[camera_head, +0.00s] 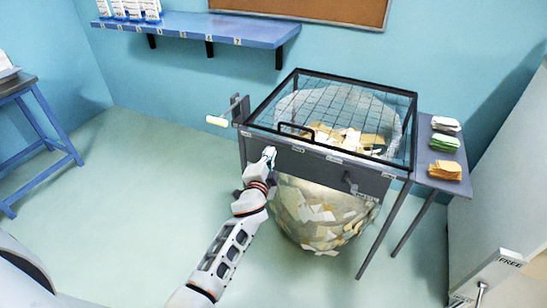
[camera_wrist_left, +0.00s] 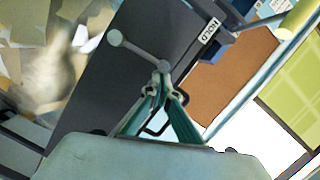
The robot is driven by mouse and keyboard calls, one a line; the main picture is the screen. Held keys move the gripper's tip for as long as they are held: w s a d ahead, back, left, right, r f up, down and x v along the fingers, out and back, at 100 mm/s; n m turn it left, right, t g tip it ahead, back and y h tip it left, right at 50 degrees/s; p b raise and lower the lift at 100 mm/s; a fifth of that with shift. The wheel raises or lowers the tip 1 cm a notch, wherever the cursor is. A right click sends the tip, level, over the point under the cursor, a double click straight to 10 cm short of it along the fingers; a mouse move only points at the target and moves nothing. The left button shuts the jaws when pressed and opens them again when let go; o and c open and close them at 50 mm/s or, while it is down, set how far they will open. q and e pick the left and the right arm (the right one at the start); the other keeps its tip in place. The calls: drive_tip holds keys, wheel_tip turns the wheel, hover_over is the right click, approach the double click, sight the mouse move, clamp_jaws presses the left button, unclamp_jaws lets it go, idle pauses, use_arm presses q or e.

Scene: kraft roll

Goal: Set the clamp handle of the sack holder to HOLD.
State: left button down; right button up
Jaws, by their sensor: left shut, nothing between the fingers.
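The sack holder (camera_head: 315,160) is a dark frame with a mesh lid over a bulging sack (camera_head: 325,215) of paper scraps. In the left wrist view a thin grey lever with a ball end (camera_wrist_left: 115,38), seemingly the clamp handle, runs from a round pivot on the dark front panel (camera_wrist_left: 120,85). It points away from a white label (camera_wrist_left: 209,30) that seems to read HOLD. My left gripper (camera_head: 269,153) is shut and empty at the left part of the front panel. Its fingertips (camera_wrist_left: 166,94) appear close to the pivot; contact cannot be told. My right gripper is out of view.
A crank with a cream grip (camera_head: 217,121) sticks out left of the holder. A grey side shelf (camera_head: 427,160) at right carries stacked packets. Another small grey handle (camera_head: 350,183) sits on the panel. A blue shelf (camera_head: 200,28) hangs behind; the floor at left is clear.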

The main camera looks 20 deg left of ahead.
use_arm(q)
drive_tip(key=shift+w+a+r+n+p, duration=0.15)
drive_tip(key=shift+a+r+n+p, duration=0.3)
drive_tip(key=shift+r, duration=0.3)
drive_tip(key=shift+a+f+n+h+p, duration=0.25)
drive_tip(key=shift+a+n+h+p, duration=0.05)
drive_tip(key=shift+a+n+p, duration=0.75)
drive_tip(key=shift+a+f+n+g+h+p, duration=0.3)
drive_tip(key=shift+a+f+n+g+p, duration=0.2)
drive_tip(key=shift+a+n, duration=0.25)
drive_tip(key=shift+a+f, duration=0.3)
drive_tip(key=shift+a, duration=0.05)
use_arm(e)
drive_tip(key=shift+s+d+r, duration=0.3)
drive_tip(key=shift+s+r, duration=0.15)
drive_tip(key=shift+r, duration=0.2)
use_arm(q)
drive_tip(key=shift+a+f, duration=0.1)
